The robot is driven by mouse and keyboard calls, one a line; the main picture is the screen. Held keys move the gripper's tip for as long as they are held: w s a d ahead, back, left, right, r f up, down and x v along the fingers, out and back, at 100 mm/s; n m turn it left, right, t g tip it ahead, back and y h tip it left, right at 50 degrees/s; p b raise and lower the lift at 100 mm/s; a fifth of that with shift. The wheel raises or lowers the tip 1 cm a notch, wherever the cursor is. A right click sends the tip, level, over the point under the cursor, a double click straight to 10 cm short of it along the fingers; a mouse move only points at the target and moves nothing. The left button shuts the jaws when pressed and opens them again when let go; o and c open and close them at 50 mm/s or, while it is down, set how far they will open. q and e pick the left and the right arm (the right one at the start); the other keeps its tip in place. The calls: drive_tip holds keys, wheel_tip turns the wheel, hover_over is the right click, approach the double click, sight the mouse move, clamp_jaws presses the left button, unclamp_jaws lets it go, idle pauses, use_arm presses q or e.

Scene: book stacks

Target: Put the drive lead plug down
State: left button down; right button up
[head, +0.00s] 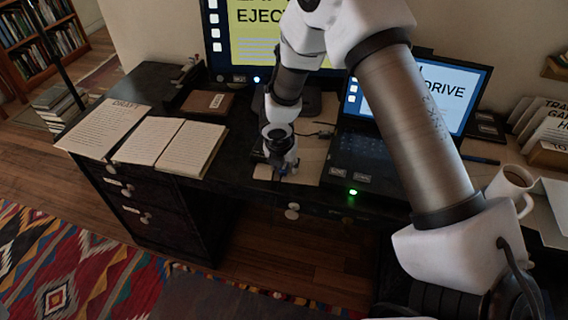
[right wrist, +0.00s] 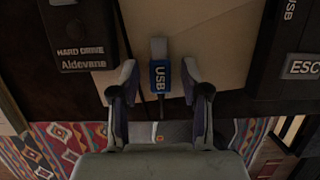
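The drive lead plug (right wrist: 160,76) is blue with "USB" on it and a silver metal end. In the right wrist view it lies over the tan sheet (right wrist: 215,40), with its dark lead running toward me. My right gripper (right wrist: 159,68) is open, one finger on each side of the plug, with a gap on both sides. In the head view this gripper (head: 282,173) is low at the desk's front edge, left of the laptop (head: 365,150). A black hard drive (right wrist: 80,40) labelled "Aldevane" lies left of the plug. My left gripper is not in view.
The laptop's edge, with its USB label and ESC key (right wrist: 302,67), is at the right of the wrist view. A monitor (head: 235,40) stands behind; a mug (head: 511,185) is at the right.

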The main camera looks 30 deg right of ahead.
drive_tip(key=shift+r, duration=0.2)
drive_tip(key=p+v, duration=0.5)
drive_tip(key=v, duration=0.7)
drive_tip(key=s+a+f+m+g+y, duration=0.25)
drive_tip(key=s+a+f+m, duration=0.35)
drive_tip(key=s+f+m, duration=1.6)
drive_tip(key=s+m, duration=0.4)
drive_tip(key=shift+f+m, duration=0.25)
drive_tip(key=shift+m, duration=0.05)
drive_tip(key=shift+d, duration=0.15)
